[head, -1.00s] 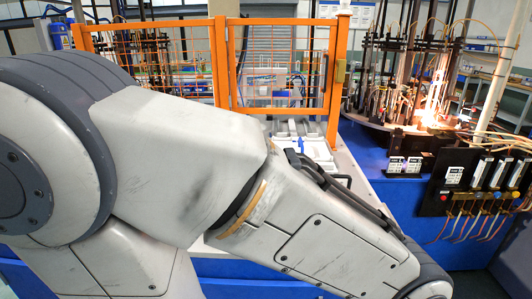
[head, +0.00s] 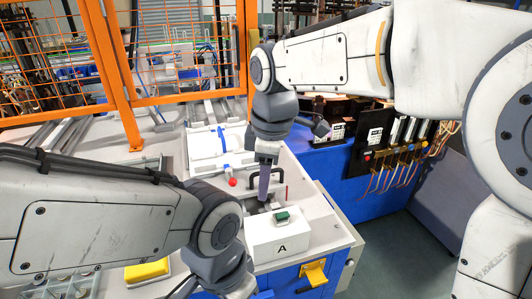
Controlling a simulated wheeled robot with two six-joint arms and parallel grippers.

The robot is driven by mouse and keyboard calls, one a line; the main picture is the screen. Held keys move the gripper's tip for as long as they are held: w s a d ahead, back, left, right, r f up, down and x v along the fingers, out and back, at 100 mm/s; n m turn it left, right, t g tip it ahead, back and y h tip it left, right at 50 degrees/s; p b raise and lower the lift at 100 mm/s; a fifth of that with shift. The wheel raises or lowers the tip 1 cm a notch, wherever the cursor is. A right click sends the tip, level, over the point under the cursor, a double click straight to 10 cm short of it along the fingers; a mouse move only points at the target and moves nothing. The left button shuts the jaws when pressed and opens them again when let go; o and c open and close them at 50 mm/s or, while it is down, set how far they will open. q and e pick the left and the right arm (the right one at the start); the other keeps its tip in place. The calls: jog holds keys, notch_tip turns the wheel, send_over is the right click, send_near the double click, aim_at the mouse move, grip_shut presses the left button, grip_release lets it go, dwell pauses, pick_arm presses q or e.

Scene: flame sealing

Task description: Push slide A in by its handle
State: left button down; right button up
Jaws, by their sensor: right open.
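My right gripper (head: 263,194) points down, open, at the near end of the white bench, behind a white box marked A (head: 280,236) with a green button. The slide under the gripper is mostly hidden by the fingers and the box. My left arm reaches in from the left, its wrist in front of the bench; its fingers are out of the frame.
A red ball knob (head: 232,183) is left of the right gripper. White trays with a blue part (head: 222,140) lie behind. An orange mesh fence (head: 125,90) stands at the back. A yellow block (head: 147,271) and an orange bracket (head: 314,273) are in front.

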jog(key=w+d+r+n, duration=0.1)
jog(key=w+r+n, duration=0.4)
jog(key=w, duration=0.5)
jog(key=shift+t, duration=0.4)
jog(key=f, duration=0.3)
jog(key=w+f, duration=0.1)
jog(key=f, duration=0.2)
jog(key=f+p, duration=0.1)
jog(key=f, duration=0.2)
jog(key=shift+w+a+f, duration=0.15)
jog(key=shift+a+f, duration=0.05)
jog(key=shift+f, duration=0.15)
grip_shut()
